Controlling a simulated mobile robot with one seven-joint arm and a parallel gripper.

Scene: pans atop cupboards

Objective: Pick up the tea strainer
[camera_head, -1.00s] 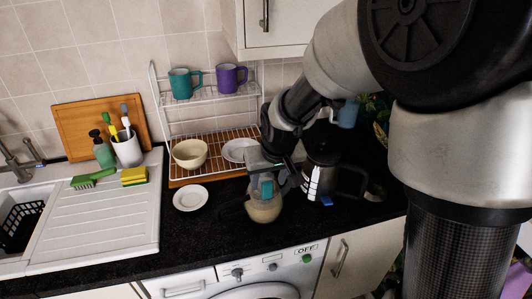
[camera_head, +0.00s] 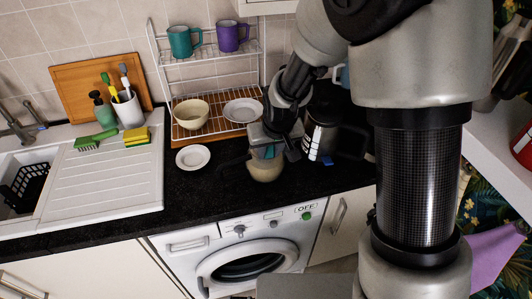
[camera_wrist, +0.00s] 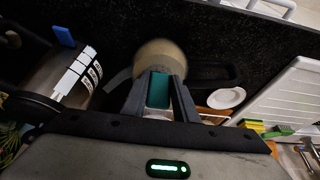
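A round beige object (camera_head: 266,168) stands low over the black worktop. A dark handle-like part (camera_head: 233,161) runs to its left; I take it for the tea strainer but cannot be sure. In the wrist view the beige round (camera_wrist: 160,55) lies just beyond my fingertips, with the dark part (camera_wrist: 212,76) to its right. My gripper (camera_head: 275,150) points down at it and hides its upper part. In the wrist view the fingers (camera_wrist: 160,80) stand a little apart. A teal block (camera_wrist: 158,90) fills the gap; whether it is held or part of the gripper is unclear.
A coffee pot (camera_head: 320,135) stands close to the right of my gripper. A small white plate (camera_head: 193,157) lies to the left. Behind is a rack (camera_head: 205,72) with a cream bowl (camera_head: 190,113), a plate (camera_head: 243,110) and two mugs. The drainer (camera_head: 110,185) is left.

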